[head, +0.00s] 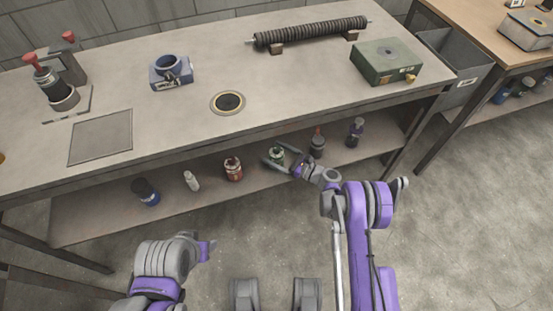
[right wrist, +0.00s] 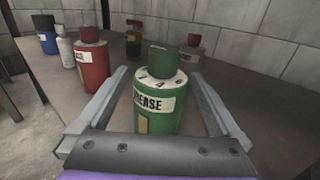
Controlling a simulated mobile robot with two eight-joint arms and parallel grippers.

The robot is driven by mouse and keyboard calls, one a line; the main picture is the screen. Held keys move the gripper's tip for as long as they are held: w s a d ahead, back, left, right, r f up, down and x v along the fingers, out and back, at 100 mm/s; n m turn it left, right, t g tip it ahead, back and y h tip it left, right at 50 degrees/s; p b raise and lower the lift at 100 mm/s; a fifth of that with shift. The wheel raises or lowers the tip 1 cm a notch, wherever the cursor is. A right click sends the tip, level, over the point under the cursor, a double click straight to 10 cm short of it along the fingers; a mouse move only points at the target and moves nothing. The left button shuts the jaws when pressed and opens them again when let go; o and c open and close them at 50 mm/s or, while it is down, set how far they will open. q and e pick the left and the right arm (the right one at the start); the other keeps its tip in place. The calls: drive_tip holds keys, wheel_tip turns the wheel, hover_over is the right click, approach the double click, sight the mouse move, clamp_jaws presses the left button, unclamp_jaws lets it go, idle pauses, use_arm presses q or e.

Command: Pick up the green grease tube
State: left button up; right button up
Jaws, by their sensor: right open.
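In the head view the green grease tube (head: 277,154) is small and sits between the fingers of my right gripper (head: 279,160). In the right wrist view the open fingers of my right gripper (right wrist: 158,104) reach along both sides of the tube, with a visible gap on each side. The near base of the tube is hidden by my gripper's palm. My left arm shows at the lower left of the head view; its fingers are not clearly visible.
The workbench top (head: 300,92) overhangs the shelf. Open floor lies in front.

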drive_tip(key=x, duration=0.2)
drive_tip(key=shift+w+a+f, duration=0.1)
drive_tip(key=shift+w+a, duration=0.1)
drive_tip(key=shift+a, duration=0.1)
drive_tip(key=c, duration=1.5)
